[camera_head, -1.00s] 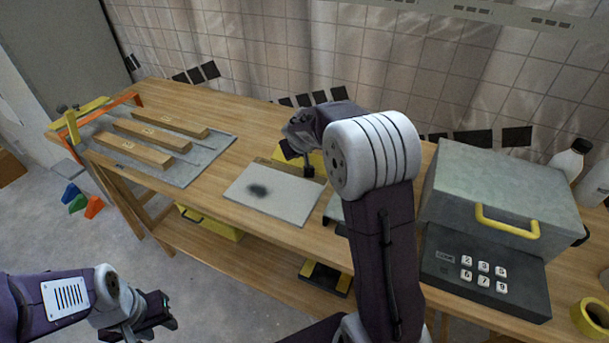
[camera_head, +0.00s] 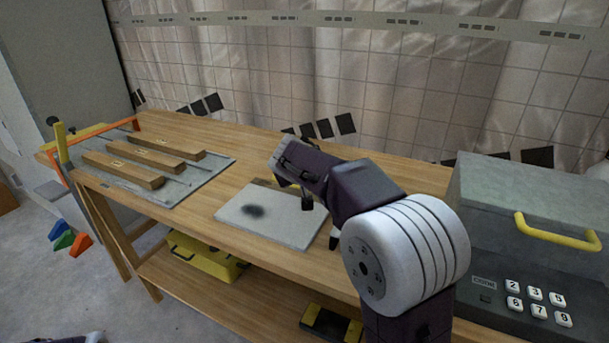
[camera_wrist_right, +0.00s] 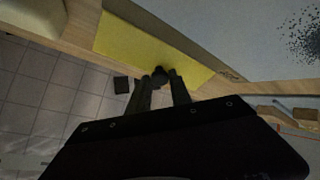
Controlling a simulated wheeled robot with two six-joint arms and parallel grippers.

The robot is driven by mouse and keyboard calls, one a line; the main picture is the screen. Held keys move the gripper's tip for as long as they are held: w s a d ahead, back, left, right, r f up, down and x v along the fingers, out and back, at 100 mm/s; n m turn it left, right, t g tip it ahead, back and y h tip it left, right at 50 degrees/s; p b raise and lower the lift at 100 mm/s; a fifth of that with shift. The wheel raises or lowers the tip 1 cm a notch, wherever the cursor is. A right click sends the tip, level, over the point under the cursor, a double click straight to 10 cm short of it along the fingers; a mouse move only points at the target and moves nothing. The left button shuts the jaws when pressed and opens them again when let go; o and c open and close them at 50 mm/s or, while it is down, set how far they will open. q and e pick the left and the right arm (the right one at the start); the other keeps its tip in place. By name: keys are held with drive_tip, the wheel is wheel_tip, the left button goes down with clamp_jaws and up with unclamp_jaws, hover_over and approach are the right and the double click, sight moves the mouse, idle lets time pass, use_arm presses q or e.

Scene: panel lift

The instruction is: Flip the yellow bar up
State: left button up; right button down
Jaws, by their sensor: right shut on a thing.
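The yellow bar (camera_wrist_right: 130,42) shows in the right wrist view as a flat yellow panel along the edge of a wooden surface. A small dark knob sits at its lower edge. My right gripper (camera_wrist_right: 162,78) has its two dark fingers closed around that knob. My left gripper is out of view.
The workbench (camera_head: 240,170) holds wooden bars (camera_head: 165,158) on a grey board at left. A grey box with a yellow handle (camera_head: 555,232) and number keys stands at right. A yellow case (camera_head: 205,258) is on the lower shelf. A tiled wall is behind.

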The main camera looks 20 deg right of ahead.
drive_tip(key=c, duration=1.2)
unclamp_jaws()
drive_tip(key=shift+o, duration=0.2)
drive_tip(key=p+v, duration=0.2)
drive_tip(key=v, duration=0.7)
drive_tip(key=shift+c, duration=0.2)
